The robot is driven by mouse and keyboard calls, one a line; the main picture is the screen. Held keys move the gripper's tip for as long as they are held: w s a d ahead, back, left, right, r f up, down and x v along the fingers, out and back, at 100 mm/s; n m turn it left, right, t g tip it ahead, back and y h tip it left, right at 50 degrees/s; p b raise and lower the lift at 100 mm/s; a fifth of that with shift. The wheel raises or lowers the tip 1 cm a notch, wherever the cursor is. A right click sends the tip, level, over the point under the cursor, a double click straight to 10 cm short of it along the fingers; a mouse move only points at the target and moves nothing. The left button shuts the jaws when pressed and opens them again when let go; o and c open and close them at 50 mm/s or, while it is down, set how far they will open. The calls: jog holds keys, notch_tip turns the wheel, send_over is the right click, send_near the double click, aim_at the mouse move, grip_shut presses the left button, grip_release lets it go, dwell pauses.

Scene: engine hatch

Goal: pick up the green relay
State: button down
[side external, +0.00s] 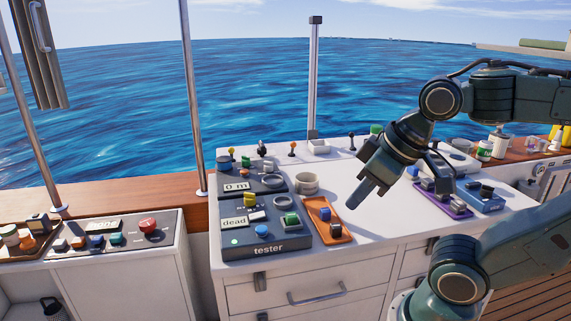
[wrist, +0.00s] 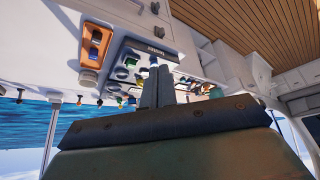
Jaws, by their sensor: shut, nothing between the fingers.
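A green block that looks like the relay (side external: 291,219) sits on the right part of the dark tester (side external: 268,247), whose small display reads "dead". A blue round knob is in front of it. My gripper (side external: 355,197) is shut and empty, above the white counter to the right of the tester and the orange tray, apart from both. In the wrist view my shut fingers (wrist: 157,84) point toward the tester (wrist: 147,52), which shows upside down.
An orange tray (side external: 318,212) with a blue and a dark block lies beside the tester; it also shows in the wrist view (wrist: 92,62). The middle counter is clear.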

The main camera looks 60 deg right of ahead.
jog(key=c, duration=2.2)
grip_release()
jog(key=c, duration=1.1)
grip_release()
jog(key=shift+w, duration=0.1)
jog(key=w+d+m+g+y, duration=0.15)
jog(key=w+d+m, duration=0.35)
jog(key=w+m, duration=0.7)
jog(key=w+d+f+m+y, duration=0.1)
jog(key=w+d+f+m, duration=0.1)
jog(key=d+m, duration=0.5)
jog(key=w+d+f+m+y, duration=0.1)
jog(key=w+d+f+m, duration=0.2)
jog(key=m, duration=0.5)
send_near(291, 220)
jog(key=shift+w+f+g, duration=0.45)
jog(key=shift+w+f, duration=0.65)
jog(key=shift+w, duration=0.15)
